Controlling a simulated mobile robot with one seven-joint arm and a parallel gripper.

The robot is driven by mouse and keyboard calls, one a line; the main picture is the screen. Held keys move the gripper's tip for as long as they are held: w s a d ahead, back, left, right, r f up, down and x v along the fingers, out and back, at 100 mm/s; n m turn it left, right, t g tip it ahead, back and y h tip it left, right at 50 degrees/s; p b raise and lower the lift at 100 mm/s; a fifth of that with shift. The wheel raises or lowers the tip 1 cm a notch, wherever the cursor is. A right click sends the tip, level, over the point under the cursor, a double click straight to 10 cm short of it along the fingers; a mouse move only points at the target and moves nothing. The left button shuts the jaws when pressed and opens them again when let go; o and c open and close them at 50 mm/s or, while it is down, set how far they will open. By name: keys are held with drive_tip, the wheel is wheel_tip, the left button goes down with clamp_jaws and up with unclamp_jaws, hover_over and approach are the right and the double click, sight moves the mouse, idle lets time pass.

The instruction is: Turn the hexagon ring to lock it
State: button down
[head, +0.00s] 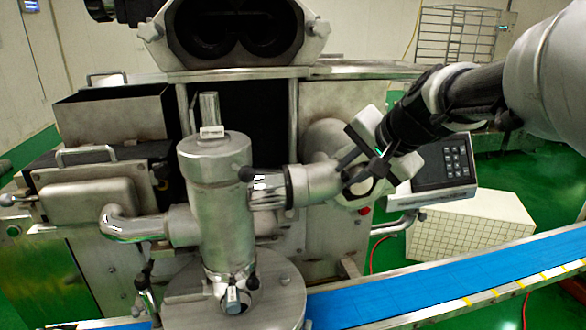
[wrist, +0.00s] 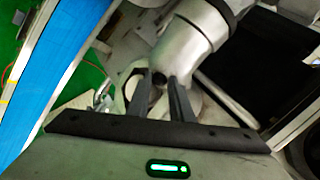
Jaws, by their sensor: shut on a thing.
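The hexagon ring (head: 379,193) is a silver metal collar at the right end of the horizontal pipe (head: 314,185), in the middle of the head view. My gripper (head: 352,172) reaches it from the upper right, and its dark fingers cover part of the ring. In the wrist view my gripper (wrist: 161,82) has its two fingers close together at the end of the pipe, with a narrow gap between them. The light edge of the ring (wrist: 127,76) shows left of the fingers. The fingers are shut on the ring; their exact contact is partly hidden.
The upright metal cylinder (head: 217,185) stands left of the pipe on a round plate. A keypad panel (head: 445,168) is close to the right of my gripper. A blue conveyor belt (head: 450,280) runs along the lower right, also at left in the wrist view (wrist: 65,60).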

drive_tip(key=shift+a+f+n+h+p, duration=0.3)
drive_tip(key=shift+f+h, duration=0.05)
drive_tip(key=shift+h, duration=0.15)
drive_tip(key=c, duration=1.6)
unclamp_jaws()
drive_tip(key=shift+r, duration=0.1)
